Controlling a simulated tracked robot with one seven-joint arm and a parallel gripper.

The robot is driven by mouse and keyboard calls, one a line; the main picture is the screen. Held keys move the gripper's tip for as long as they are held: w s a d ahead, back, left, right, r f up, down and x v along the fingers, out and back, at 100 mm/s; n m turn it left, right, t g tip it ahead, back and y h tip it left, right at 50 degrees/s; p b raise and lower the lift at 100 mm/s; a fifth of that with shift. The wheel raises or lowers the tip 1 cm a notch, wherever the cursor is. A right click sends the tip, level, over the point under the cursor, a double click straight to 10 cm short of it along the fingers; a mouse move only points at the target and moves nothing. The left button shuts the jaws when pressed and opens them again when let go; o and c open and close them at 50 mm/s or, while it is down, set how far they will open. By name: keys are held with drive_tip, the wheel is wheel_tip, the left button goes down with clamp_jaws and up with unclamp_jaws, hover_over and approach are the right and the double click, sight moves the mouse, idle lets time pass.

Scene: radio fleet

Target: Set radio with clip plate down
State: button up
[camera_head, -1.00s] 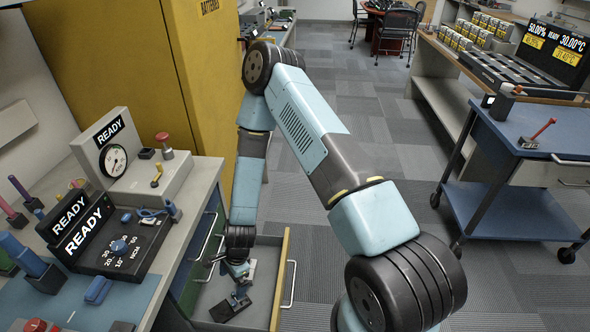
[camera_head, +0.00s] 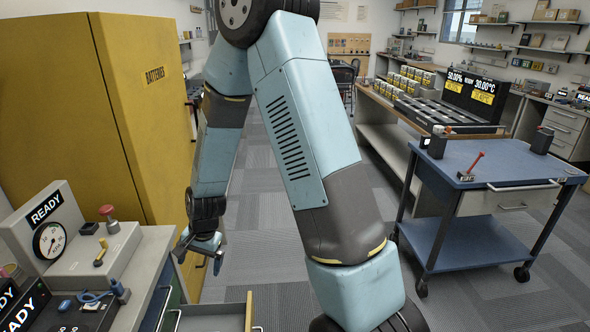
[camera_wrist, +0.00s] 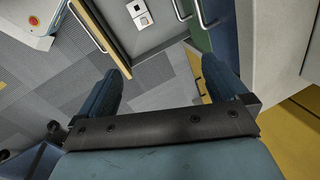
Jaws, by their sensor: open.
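My gripper (camera_head: 199,258) hangs above and beyond the open drawer (camera_head: 249,312), beside the yellow cabinet. In the wrist view its two fingers (camera_wrist: 162,65) are spread apart with nothing between them. Below them the wrist view shows part of the drawer floor (camera_wrist: 158,36). In the head view the drawer's inside is mostly below the picture edge.
The grey workbench (camera_head: 150,250) with gauge and READY panels stands at left, before the yellow cabinet (camera_head: 125,100). A blue cart (camera_head: 470,165) carrying small dark devices stands at right. Carpet floor is clear between cart and drawer.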

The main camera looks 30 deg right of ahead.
drive_tip(key=s+d+r+n+t, duration=0.1)
drive_tip(key=d+r, duration=0.2)
drive_tip(key=r, duration=0.4)
drive_tip(key=d+r+n, duration=0.1)
drive_tip(key=d+r, duration=0.2)
drive_tip(key=r, duration=0.4)
drive_tip(key=s+d+r+n+t, duration=0.1)
drive_tip(key=s+d+r, duration=0.3)
drive_tip(key=s+r, duration=0.2)
drive_tip(key=s+d+r+n+t+h, duration=0.1)
drive_tip(key=s+d+r+n, duration=0.1)
drive_tip(key=s+d+r, duration=0.2)
drive_tip(key=s+d+r+n+t+h, duration=0.1)
drive_tip(key=s+d+r, duration=0.3)
drive_tip(key=s+r, duration=0.6)
drive_tip(key=shift+s+d+r+n, duration=0.2)
drive_tip(key=shift+s+d+n, duration=0.05)
drive_tip(key=shift+n, duration=0.35)
drive_tip(key=shift+c, duration=0.3)
